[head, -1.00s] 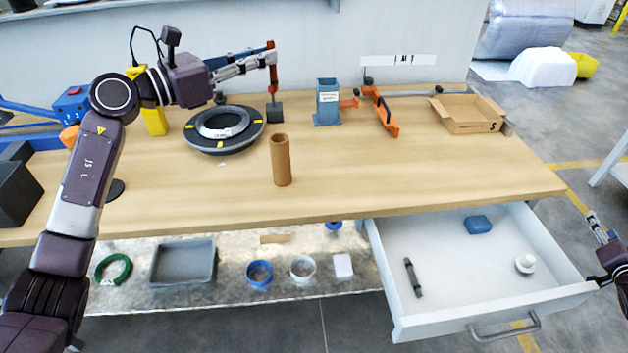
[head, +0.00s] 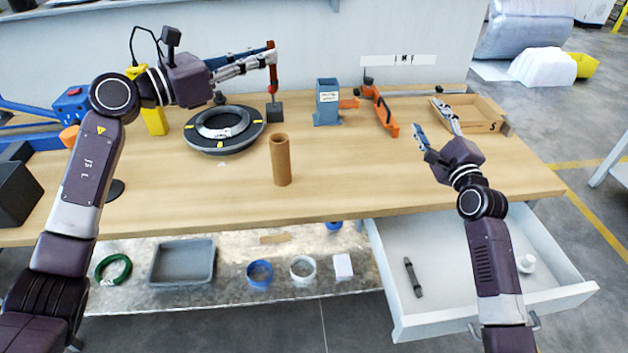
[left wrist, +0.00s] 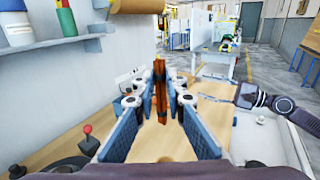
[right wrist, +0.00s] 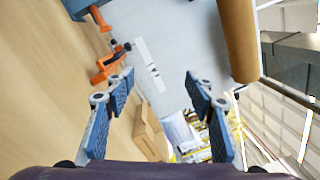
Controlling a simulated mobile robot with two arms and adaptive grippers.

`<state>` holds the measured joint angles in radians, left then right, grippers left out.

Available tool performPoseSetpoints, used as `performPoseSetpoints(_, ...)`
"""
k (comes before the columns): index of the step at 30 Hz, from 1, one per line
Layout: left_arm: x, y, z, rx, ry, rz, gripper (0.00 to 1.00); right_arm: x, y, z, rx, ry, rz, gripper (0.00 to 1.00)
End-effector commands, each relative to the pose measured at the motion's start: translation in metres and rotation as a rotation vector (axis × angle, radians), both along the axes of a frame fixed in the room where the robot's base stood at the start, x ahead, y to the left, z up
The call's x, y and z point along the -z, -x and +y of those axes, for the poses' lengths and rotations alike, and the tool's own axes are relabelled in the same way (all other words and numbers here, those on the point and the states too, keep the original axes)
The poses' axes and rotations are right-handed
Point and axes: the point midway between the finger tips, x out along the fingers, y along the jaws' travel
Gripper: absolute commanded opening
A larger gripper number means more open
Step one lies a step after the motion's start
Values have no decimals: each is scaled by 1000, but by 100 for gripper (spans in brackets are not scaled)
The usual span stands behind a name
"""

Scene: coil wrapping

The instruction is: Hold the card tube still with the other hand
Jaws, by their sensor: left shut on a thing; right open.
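The brown card tube (head: 281,160) stands upright on the workbench in the head view, with nothing touching it. The left wrist view shows this tool (left wrist: 160,85) between the fingers. My right gripper (head: 430,118) is open and empty over the right part of the bench, well to the right of the tube. Its spread fingers also show in the right wrist view (right wrist: 159,80).
A black ring-shaped coil (head: 200,143) lies left of the tube. A blue-grey stand (head: 328,105) and an orange clamp (head: 384,115) are behind and right. An open cardboard box (head: 483,123) is beyond my right gripper. A drawer (head: 448,320) stands open below. Bench between tube and right gripper is clear.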

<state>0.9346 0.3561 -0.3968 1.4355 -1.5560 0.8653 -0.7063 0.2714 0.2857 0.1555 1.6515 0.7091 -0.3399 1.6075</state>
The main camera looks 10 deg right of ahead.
Motion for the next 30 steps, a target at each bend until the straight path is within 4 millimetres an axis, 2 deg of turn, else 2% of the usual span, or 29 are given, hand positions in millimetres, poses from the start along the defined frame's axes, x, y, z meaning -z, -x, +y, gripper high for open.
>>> performPoseSetpoints(1,-1,0,0,0,1,-1,0,-19,-3,27,-47,-64,-25,50)
performPoseSetpoints(3,-1,0,0,0,1,-1,0,-37,-2,64,-123,-159,-41,50)
performPoseSetpoints(5,0,0,0,0,1,-1,0,-41,2,99,-199,-262,-29,50)
performPoseSetpoints(6,0,0,0,0,1,-1,0,-31,7,122,-250,-340,5,50)
performPoseSetpoints(9,0,0,0,0,1,-1,0,4,24,169,-350,-522,108,50)
performPoseSetpoints(12,-1,0,0,0,1,-1,0,33,44,210,-434,-690,207,50)
performPoseSetpoints(15,-1,0,0,0,1,-1,0,54,64,244,-501,-835,294,50)
performPoseSetpoints(18,-1,0,0,0,1,-1,0,66,80,270,-549,-944,361,50)
performPoseSetpoints(23,-1,0,0,0,1,-1,0,74,95,290,-587,-1035,417,50)
performPoseSetpoints(26,-1,0,0,0,1,-1,0,76,93,297,-595,-1051,427,50)
performPoseSetpoints(30,-1,0,0,0,1,-1,0,75,78,308,-597,-1051,427,50)
